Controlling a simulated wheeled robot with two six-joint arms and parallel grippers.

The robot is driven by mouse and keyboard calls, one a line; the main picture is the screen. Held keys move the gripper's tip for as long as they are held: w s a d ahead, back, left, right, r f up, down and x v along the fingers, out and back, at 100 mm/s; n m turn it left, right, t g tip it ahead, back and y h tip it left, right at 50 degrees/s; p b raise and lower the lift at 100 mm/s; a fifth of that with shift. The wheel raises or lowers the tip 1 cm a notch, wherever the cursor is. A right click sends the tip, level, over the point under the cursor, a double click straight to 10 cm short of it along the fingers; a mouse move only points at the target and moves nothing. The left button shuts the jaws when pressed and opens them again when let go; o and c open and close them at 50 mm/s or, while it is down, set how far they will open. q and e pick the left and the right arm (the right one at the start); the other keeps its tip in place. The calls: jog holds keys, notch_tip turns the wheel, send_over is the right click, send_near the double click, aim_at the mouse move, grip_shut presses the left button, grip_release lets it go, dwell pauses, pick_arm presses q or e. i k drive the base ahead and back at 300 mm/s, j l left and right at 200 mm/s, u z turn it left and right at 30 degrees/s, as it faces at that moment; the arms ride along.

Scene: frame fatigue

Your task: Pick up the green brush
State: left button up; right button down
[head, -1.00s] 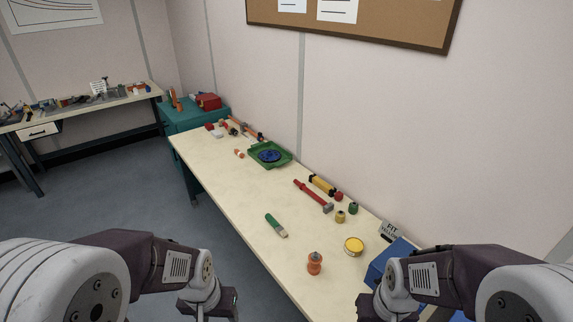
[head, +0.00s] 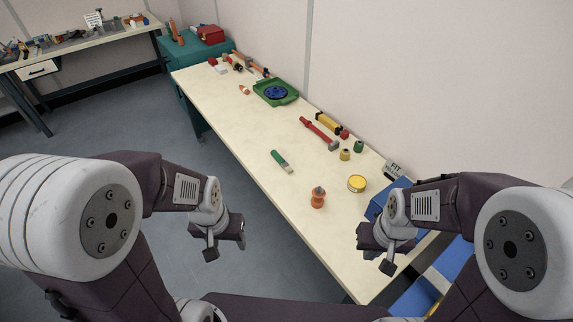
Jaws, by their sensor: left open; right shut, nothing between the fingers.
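The green brush (head: 281,161) lies flat on the long cream workbench (head: 255,180), near its front edge at mid-length. Its green handle points away and its pale end points toward me. My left gripper (head: 226,246) is open and empty, off the bench's front side and nearer to me than the brush. My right gripper (head: 376,256) is shut and empty, over the near end of the bench by the blue box. Neither gripper touches the brush.
An orange knobbed piece (head: 318,198) and a yellow tin (head: 357,184) stand nearer than the brush. Behind it lie a red-handled hammer (head: 320,133) and a green tray (head: 276,92) with a blue disc. A blue box (head: 385,200) stands at the near right. Bench around the brush is clear.

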aim_at(284, 164)
jog(key=i+j+z, duration=0.45)
jog(key=j+z, duration=0.3)
jog(key=i+j+z, duration=0.15)
jog(key=j+z, duration=0.6)
jog(key=i+j+z, duration=0.1)
jog(key=j+z, duration=0.25)
jog(key=j, duration=0.1)
